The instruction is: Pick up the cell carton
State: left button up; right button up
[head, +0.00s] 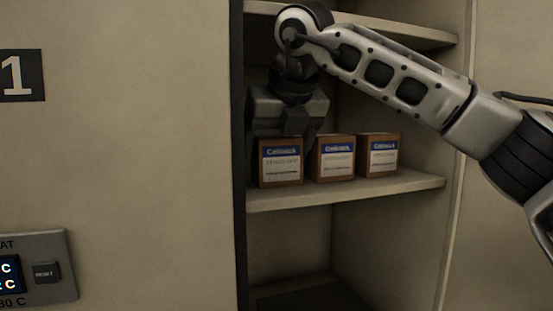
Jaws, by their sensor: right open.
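Three brown cartons with white and blue labels stand in a row on a shelf in the head view: a left carton (281,163), a middle carton (335,159) and a right carton (378,156). The blue label bands carry small blurred text. My right gripper (282,125) points down at the left carton, with its fingers apart. One finger hangs in front of the carton's upper right edge and the other is by its left side. I cannot tell whether they touch it. My left gripper is not in view.
The shelf board (345,192) sits in an open cabinet bay, with an upper shelf (400,27) above and an empty space below. The bay's dark left edge (238,150) is close to my gripper. A panel with a reset button (46,272) is at lower left.

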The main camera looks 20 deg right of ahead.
jog(key=shift+x, duration=1.05)
jog(key=c, duration=0.9)
jog(key=shift+r, duration=0.1)
